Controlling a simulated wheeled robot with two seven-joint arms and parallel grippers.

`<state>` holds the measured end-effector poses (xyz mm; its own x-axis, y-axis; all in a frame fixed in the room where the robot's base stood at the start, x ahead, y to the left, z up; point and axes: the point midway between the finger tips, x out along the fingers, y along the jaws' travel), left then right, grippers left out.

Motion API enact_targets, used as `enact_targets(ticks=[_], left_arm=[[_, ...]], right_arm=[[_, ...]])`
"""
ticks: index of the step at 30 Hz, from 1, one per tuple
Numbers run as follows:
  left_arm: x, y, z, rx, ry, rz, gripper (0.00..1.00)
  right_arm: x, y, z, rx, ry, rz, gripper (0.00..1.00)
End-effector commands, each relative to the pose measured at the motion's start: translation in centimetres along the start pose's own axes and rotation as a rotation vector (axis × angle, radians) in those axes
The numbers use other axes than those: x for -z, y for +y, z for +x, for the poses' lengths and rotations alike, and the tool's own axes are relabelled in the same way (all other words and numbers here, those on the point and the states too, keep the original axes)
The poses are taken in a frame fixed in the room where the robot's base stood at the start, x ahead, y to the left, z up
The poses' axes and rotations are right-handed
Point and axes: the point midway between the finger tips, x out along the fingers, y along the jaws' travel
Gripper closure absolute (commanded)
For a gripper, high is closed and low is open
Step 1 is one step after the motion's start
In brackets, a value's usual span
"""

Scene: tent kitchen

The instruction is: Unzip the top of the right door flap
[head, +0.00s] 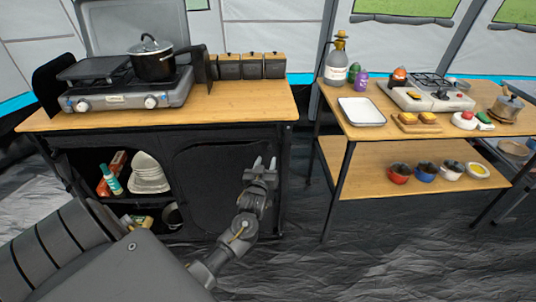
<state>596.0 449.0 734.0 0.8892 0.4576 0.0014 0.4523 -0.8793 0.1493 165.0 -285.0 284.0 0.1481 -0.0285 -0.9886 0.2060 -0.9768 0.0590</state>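The right door flap (215,175) is a dark fabric panel on the front of the left kitchen stand. It appears closed, with a curved seam along its top and left side. The zip pull is too small to make out. My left gripper (265,163) is in front of the flap's right part, near its upper right corner. The gripper and wrist hide part of the flap's right side. My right gripper is not in view.
The left stand's wooden top (225,105) holds a stove (125,92) with a black pot (152,62). The left compartment is open, with bowls (149,173) and bottles. A two-tier wooden table (370,165) stands to the right. Dark floor lies between them.

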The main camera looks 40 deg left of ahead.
Motion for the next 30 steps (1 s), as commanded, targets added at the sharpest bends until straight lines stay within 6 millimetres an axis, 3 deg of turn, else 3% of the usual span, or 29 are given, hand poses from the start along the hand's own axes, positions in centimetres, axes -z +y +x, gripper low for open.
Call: enact_targets(ticks=[7,26,30], left_arm=[[0.0,0.0,-2.8,0.0,0.001,-0.001,0.61],[0.0,0.0,-3.1,-0.001,-0.002,0.0,0.61],[-1.3,0.5,-4.6,-0.024,-0.076,0.013,0.61]], right_arm=[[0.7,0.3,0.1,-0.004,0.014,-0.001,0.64],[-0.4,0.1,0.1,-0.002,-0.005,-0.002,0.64],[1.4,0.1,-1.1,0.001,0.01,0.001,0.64]])
